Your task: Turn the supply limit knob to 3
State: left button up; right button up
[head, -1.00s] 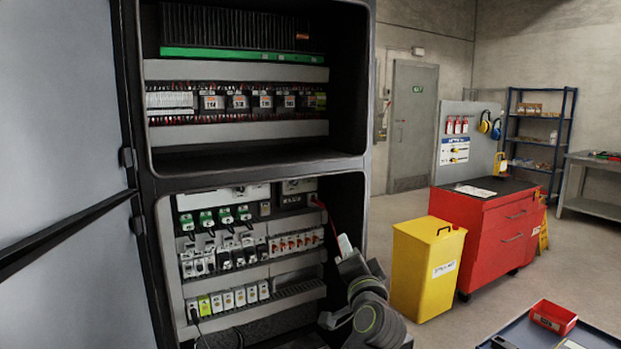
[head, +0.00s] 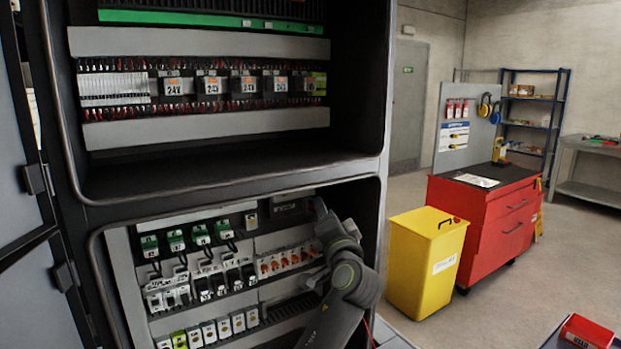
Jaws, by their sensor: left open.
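The open cabinet's lower bay (head: 240,250) holds rows of green, grey, white and orange devices. I cannot make out a knob marked supply limit or its setting. A grey plate (head: 287,207) at the bay's upper right is dark and partly cut off by the bay's top edge. My left gripper (head: 322,212) is at the right end of the bay's top row, beside this plate. It is seen from behind, small and dark, with its fingertips largely hidden. I cannot tell if it touches anything. My right gripper is out of view.
The upper bay (head: 225,165) has a deep empty floor. The cabinet door (head: 20,190) stands open at left.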

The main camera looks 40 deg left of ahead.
pick_arm(q)
jog(key=p+x, duration=0.4)
jog(key=x, duration=1.1)
jog(key=shift+f, duration=0.25)
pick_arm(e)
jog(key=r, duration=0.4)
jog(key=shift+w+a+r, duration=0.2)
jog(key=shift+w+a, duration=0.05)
pick_arm(q)
jog(key=c, duration=0.9)
grip_shut()
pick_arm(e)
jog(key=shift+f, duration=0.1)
